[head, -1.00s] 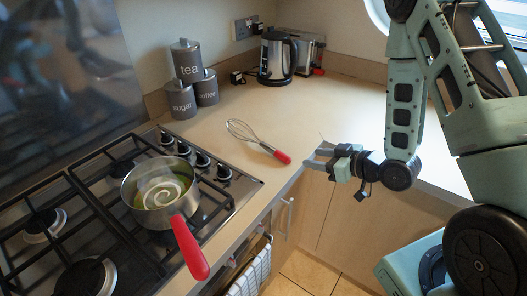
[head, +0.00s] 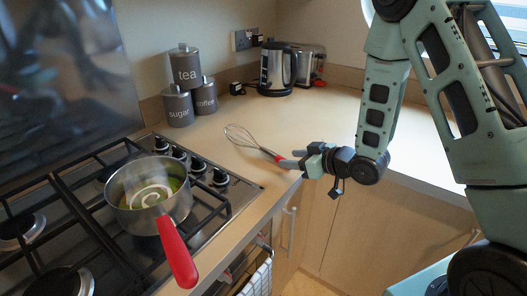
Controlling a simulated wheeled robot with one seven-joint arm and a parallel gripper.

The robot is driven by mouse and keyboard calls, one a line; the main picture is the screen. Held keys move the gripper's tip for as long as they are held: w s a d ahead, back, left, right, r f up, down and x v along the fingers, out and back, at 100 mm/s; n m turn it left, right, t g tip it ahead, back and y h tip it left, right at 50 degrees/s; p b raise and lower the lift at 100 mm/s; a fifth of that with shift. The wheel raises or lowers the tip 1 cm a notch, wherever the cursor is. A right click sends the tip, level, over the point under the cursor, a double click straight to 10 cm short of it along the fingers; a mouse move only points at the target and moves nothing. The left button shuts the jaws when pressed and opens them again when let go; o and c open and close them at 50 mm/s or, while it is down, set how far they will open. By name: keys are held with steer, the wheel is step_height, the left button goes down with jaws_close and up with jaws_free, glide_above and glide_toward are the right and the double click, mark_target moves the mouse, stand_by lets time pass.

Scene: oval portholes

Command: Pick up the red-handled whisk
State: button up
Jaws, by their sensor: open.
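The red-handled whisk (head: 243,138) lies on the wooden countertop (head: 330,110) to the right of the hob. Its wire loops point to the back left and its red handle points towards the front edge. My gripper (head: 287,159) is open at the handle end. Its fingers overlap the handle in the picture and hide part of it. I cannot tell whether they are around the handle or touching it.
A saucepan (head: 130,200) with green contents and a red handle stands on the gas hob (head: 65,215). Tea, sugar and coffee canisters (head: 186,70), a kettle (head: 277,68) and a toaster (head: 311,66) stand at the back. The counter right of the whisk is clear.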

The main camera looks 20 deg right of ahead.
mark_target(279, 157)
steer(key=shift+p+x, duration=0.85)
steer(key=shift+x, duration=2.1)
steer(key=shift+a+r, duration=0.15)
steer(key=shift+r, duration=0.1)
jaws_close()
